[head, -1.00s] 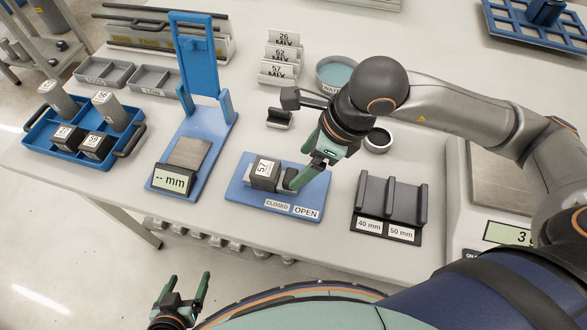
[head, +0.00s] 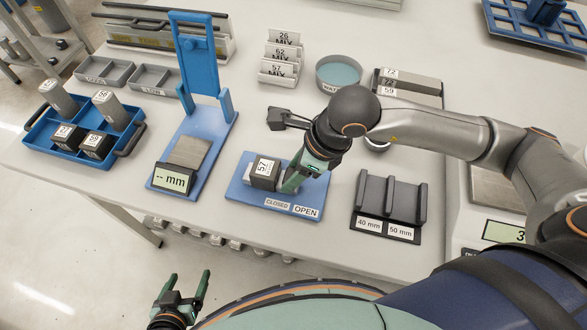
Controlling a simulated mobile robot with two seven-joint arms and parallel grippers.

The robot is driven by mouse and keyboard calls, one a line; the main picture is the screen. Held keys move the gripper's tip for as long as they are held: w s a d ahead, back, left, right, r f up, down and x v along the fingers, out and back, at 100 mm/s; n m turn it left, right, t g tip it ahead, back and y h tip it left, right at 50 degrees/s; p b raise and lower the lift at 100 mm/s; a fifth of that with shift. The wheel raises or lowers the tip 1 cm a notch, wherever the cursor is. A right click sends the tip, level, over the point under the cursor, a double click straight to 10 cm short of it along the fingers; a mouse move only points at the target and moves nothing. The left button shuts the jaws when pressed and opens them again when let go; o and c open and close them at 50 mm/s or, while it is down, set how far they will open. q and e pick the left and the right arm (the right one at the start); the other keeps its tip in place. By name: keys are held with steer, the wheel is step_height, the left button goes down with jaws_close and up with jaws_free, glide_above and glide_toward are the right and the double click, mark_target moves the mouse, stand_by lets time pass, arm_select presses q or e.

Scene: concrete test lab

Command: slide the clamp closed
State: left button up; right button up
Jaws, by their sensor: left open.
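The clamp is a blue plate (head: 243,190) with CLOSED and OPEN labels on its front edge. A dark cube marked 57 (head: 264,174) sits on it, above the CLOSED label. My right gripper (head: 290,184) is low over the plate, just right of the cube, with its green fingers at the clamp's sliding part. The fingers hide most of that part, so its exact position and whether the fingers grip it cannot be told. My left gripper (head: 186,287) is open and empty in front of the table, far from the clamp.
A blue stand with a mm display (head: 171,180) is left of the clamp. A dark slotted rack (head: 390,205) marked 40 mm and 50 mm is to its right. A blue tray (head: 45,137) of weights and a water dish (head: 339,73) stand further off.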

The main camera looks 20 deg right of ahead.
jaws_close()
stand_by(0.4)
steer(key=shift+f+b, duration=0.15)
steer(key=shift+b, duration=0.75)
steer(key=shift+d, duration=0.1)
steer(key=o, duration=0.6)
jaws_free()
steer(key=shift+c, duration=0.2)
steer(key=shift+r, duration=0.25)
steer(key=v, duration=1.2)
steer(key=shift+s+d, duration=0.15)
steer(key=shift+r, duration=0.1)
